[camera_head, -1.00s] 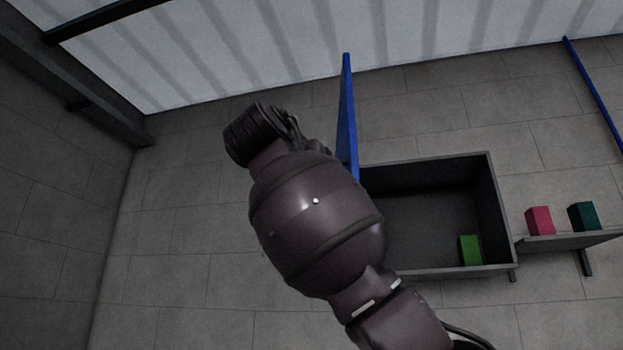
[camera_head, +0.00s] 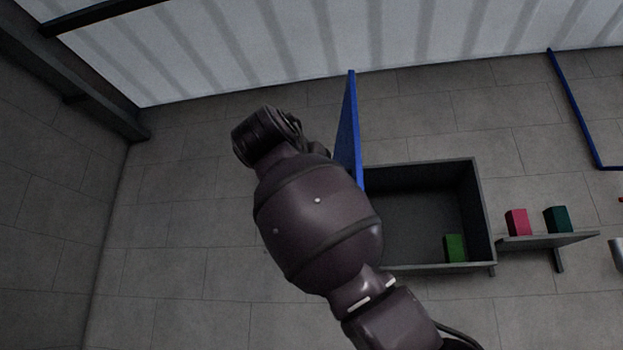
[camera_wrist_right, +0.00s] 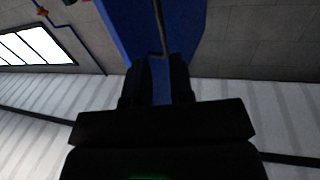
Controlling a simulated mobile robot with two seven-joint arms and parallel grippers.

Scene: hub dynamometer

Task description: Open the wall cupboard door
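The wall cupboard (camera_head: 484,220) is a dark grey open box at the right of centre in the head view. Its blue door (camera_head: 349,135) stands swung out at the box's left side, so the inside shows. The door also fills the upper middle of the right wrist view (camera_wrist_right: 125,25). My right gripper (camera_wrist_right: 160,62) points at the door, its two dark fingers apart with blue showing between them. A thin dark handle bar (camera_wrist_right: 159,28) on the door ends near the fingertips; I see no firm hold on it. My left gripper is not in view.
A green block (camera_head: 455,248) stands inside the cupboard. A small shelf (camera_head: 545,240) to the right carries a pink block (camera_head: 517,222) and a dark teal block (camera_head: 557,220). A blue pipe (camera_head: 573,108) runs along the wall. The wall left of my arm is clear.

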